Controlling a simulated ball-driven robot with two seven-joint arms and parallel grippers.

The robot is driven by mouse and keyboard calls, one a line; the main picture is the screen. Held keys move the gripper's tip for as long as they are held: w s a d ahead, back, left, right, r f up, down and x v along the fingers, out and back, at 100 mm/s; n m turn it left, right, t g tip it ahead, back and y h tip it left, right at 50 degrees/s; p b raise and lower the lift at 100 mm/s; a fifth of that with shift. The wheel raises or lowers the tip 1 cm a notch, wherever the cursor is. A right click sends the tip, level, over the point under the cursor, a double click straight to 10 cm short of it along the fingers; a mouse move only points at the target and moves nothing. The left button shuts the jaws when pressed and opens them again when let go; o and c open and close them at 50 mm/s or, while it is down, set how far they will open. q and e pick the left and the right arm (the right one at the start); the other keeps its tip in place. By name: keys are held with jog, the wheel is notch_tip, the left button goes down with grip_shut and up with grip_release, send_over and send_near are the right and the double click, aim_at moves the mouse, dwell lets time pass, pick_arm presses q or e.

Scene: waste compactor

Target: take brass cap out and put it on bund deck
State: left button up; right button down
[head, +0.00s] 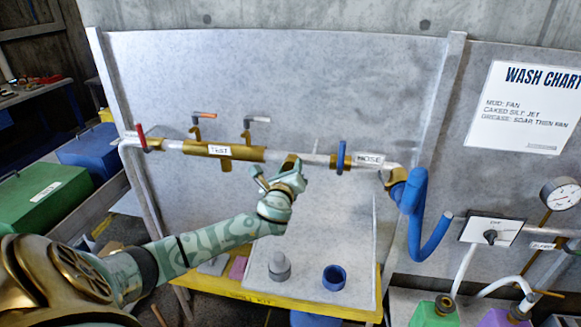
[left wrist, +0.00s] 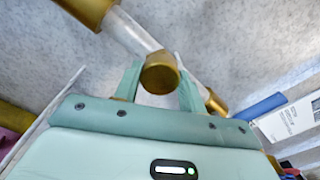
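A brass cap (left wrist: 160,75) with a dark round face shows between my left gripper's fingertips (left wrist: 159,72) in the left wrist view, close to the pipe. In the head view the brass cap (head: 289,161) is at the pipe, partly hidden by the fingers. My left gripper (head: 279,173) reaches up to it with fingers spread; a firm hold is not visible. The yellow-edged deck (head: 347,305) lies low in front of the back panel, with a grey plate on it. My right gripper is out of view.
A grey stepped piece (head: 279,267) and a blue ring (head: 334,278) stand on the plate. A blue hose (head: 415,205) hangs at right. Bare plate lies between and behind the two pieces.

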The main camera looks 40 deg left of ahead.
pick_arm(q)
jog(key=shift+o, duration=1.3)
jog(key=shift+c, duration=1.3)
jog(key=n+b, duration=0.1)
jog(key=n, duration=0.4)
jog(key=shift+b, duration=0.35)
jog(key=n+b, duration=0.1)
jog(key=n, duration=0.4)
